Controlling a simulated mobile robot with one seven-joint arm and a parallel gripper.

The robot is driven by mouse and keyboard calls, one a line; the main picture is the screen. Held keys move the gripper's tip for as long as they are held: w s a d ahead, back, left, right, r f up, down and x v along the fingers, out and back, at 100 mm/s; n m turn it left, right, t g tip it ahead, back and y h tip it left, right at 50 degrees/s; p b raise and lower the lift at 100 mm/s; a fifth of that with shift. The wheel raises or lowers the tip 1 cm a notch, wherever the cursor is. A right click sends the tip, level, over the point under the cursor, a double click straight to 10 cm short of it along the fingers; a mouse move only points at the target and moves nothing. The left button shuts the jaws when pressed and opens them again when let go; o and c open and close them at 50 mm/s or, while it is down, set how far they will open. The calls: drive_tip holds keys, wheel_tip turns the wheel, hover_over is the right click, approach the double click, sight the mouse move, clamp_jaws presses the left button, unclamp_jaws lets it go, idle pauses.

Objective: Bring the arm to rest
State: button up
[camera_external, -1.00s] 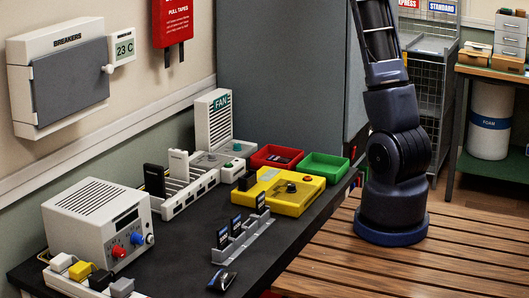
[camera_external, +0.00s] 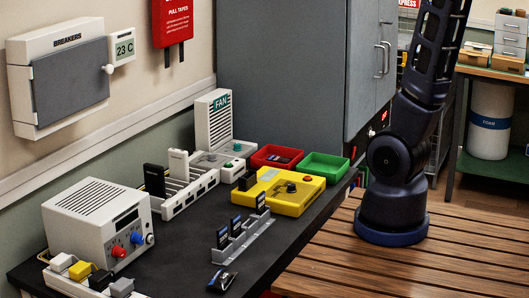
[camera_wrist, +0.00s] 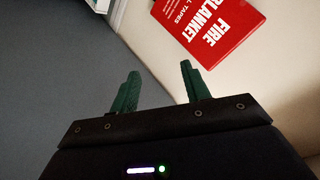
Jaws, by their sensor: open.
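My gripper (camera_wrist: 159,88) shows in the wrist view with its two green fingers spread apart and nothing between them. It faces the wall and a grey surface, with the red fire blanket box (camera_wrist: 210,28) beyond the right finger. In the external view my arm rises from its base on the wooden slat floor and leans up to the right. Its upper part and my gripper are out of the top of that picture.
A grey cabinet (camera_external: 290,70) stands behind. The slat floor (camera_external: 330,255) before my base is clear.

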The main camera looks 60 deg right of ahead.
drive_tip(key=s+a+f+n+g+y, duration=0.1)
drive_tip(key=s+a+f+n+g, duration=0.4)
drive_tip(key=s+a+f, duration=1.7)
wheel_tip(320, 180, down, 4)
drive_tip(key=s+n, duration=0.2)
drive_tip(key=n, duration=0.3)
drive_tip(key=shift+s+a+r+g+y, duration=0.15)
drive_tip(key=shift+s+a+g+y, duration=0.1)
drive_tip(key=shift+a+g+y, duration=0.15)
drive_tip(key=shift+c, duration=0.4)
